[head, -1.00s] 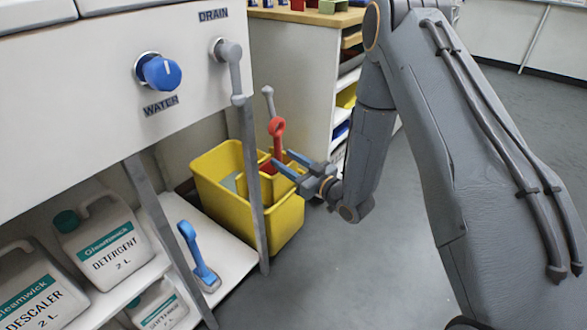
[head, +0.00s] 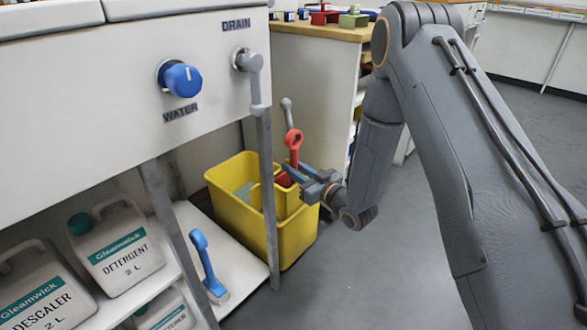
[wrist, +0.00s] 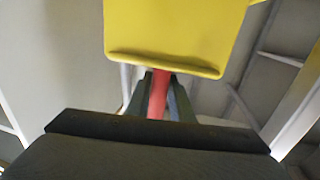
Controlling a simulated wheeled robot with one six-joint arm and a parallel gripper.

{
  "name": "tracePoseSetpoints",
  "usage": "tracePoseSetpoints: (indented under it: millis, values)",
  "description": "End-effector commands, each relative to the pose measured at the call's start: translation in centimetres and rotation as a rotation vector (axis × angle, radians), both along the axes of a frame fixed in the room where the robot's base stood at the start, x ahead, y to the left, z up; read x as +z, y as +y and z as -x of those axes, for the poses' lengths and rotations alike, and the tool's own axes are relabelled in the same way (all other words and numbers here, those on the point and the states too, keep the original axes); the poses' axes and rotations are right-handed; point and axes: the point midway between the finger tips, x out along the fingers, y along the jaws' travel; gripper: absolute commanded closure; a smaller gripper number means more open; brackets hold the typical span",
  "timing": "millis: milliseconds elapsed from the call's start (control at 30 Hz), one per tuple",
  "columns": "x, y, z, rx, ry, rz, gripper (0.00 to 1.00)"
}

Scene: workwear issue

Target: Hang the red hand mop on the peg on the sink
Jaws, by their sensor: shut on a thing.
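In the wrist view the red handle (wrist: 157,95) runs between the two fingers. The mop's lower end is hidden in the bucket. The white sink front (head: 110,115) carries a blue water knob (head: 180,79) and a grey drain lever (head: 252,63). I cannot make out for certain which part is the peg.
Grey sink legs (head: 268,200) stand in front of the bucket. A wooden-topped cabinet (head: 320,32) is behind. The floor at right is clear.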

Motion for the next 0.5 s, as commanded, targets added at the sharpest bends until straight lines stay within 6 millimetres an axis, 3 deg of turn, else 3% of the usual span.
tracePoseSetpoints:
  millis: [500]
  values:
    - [0.2,0.73,-0.58,0.001,-0.001,0.0,1.0]
